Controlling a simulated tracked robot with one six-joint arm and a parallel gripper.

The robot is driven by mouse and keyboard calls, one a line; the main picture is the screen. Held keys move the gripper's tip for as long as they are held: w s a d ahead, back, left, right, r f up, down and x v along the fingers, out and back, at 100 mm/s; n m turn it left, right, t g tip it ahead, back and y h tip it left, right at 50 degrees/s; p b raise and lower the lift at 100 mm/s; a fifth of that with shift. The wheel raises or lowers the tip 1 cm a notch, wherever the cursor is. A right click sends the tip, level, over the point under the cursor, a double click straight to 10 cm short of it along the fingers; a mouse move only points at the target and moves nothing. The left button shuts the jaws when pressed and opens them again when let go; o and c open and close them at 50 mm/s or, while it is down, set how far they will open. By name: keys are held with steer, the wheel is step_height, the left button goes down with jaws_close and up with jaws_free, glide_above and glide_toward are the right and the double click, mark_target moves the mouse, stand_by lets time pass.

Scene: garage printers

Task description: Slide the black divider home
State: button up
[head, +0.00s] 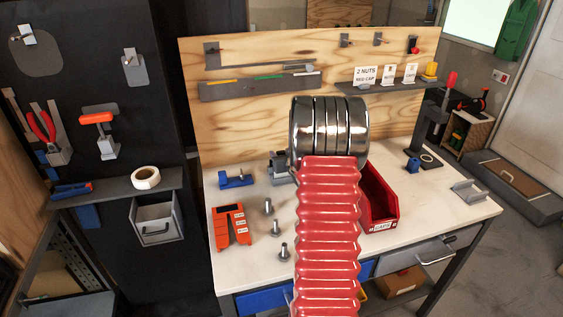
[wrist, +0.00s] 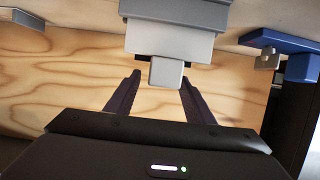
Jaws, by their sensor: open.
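I cannot pick out the black divider for certain in either view. In the wrist view, my gripper (wrist: 160,76) is open, with its two dark fingers spread apart and nothing held between them. A stepped grey fixture (wrist: 172,38) is ahead of the fingers, and its small light-grey block (wrist: 166,73) lines up with the gap. I cannot tell whether the fingers touch it. A short dark strip shows beside the block, too little of it to identify. In the head view, my ribbed red arm and shiny metal section hide my gripper and part of the workbench (head: 445,204).
A red bin (head: 381,208) stands right of my arm. A blue fixture (head: 237,179), an orange holder (head: 231,228) and several upright bolts (head: 283,252) stand to the left. The plywood back panel (head: 240,130) rises behind the bench, with a shelf (head: 390,86) at right.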

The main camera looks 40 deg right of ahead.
steer(key=shift+x, duration=1.25)
steer(key=c, duration=1.1)
